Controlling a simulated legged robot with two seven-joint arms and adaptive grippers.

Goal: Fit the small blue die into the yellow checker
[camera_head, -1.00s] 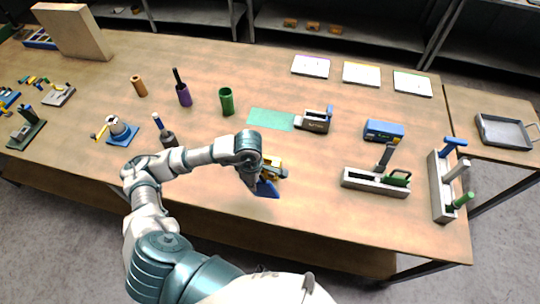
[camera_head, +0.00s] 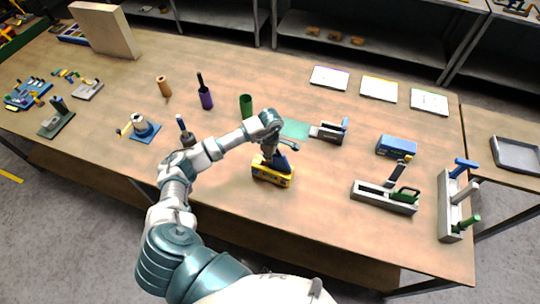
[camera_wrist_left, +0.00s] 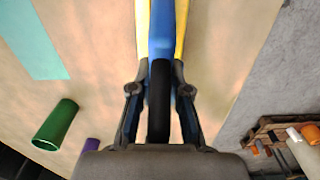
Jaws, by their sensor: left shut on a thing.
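The yellow checker (camera_head: 272,174) stands near the front edge of the table in the head view. My left gripper (camera_head: 275,152) is over it, shut on the small blue die (camera_head: 281,162). The die is at the top of the checker and looks tilted; how deep it sits in it, I cannot tell. In the left wrist view, the blue die (camera_wrist_left: 162,30) runs between two yellow bands of the checker (camera_wrist_left: 142,25). There, a black part lies between the fingers of my left gripper (camera_wrist_left: 160,105). My right gripper is out of view.
A green cup (camera_head: 246,106) and a teal mat (camera_head: 294,130) lie behind the checker. A grey block with a green-handled tool (camera_head: 384,198) stands to the right.

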